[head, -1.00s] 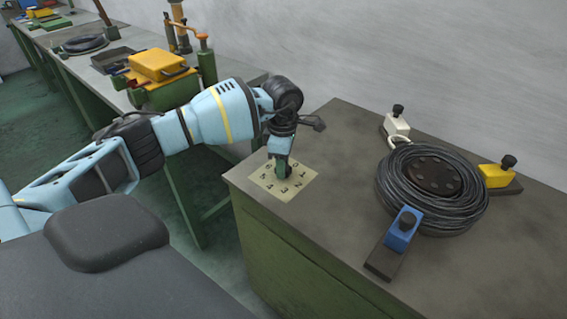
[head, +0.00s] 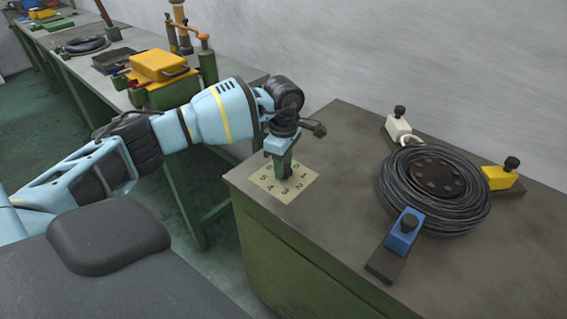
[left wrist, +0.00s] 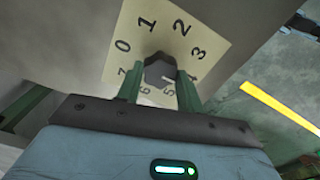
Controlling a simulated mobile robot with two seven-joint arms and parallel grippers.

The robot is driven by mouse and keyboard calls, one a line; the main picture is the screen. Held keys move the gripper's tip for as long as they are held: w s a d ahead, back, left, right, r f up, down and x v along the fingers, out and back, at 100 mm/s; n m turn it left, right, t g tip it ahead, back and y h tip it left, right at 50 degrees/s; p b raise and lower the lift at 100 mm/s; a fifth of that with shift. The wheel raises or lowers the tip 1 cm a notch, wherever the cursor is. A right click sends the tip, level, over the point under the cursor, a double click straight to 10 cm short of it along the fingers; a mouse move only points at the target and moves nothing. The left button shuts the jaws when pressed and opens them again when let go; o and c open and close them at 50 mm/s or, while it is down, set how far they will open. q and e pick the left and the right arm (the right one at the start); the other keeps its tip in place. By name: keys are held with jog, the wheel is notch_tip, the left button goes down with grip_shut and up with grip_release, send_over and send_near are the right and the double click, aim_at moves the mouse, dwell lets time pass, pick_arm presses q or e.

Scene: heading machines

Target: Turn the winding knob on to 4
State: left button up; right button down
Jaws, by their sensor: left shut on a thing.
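The winding knob (left wrist: 158,68) is a small dark knob at the middle of a cream dial plate (head: 288,198) on the bench's near left corner. The plate (left wrist: 215,45) carries the digits 0 to 7 around the knob. My left gripper (head: 284,172) points down over the plate, and its green fingers are shut on the knob from both sides in the left wrist view (left wrist: 160,80). A short pale mark shows on the knob's side near the 5; I cannot tell surely where the knob points. In the head view the gripper hides the knob. My right gripper is out of view.
A black cable coil (head: 432,190) lies on the right of the bench (head: 345,215). The bench between plate and coil is clear.

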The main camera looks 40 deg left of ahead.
pick_arm(q)
jog(key=o, duration=1)
jog(key=shift+r, duration=3.95)
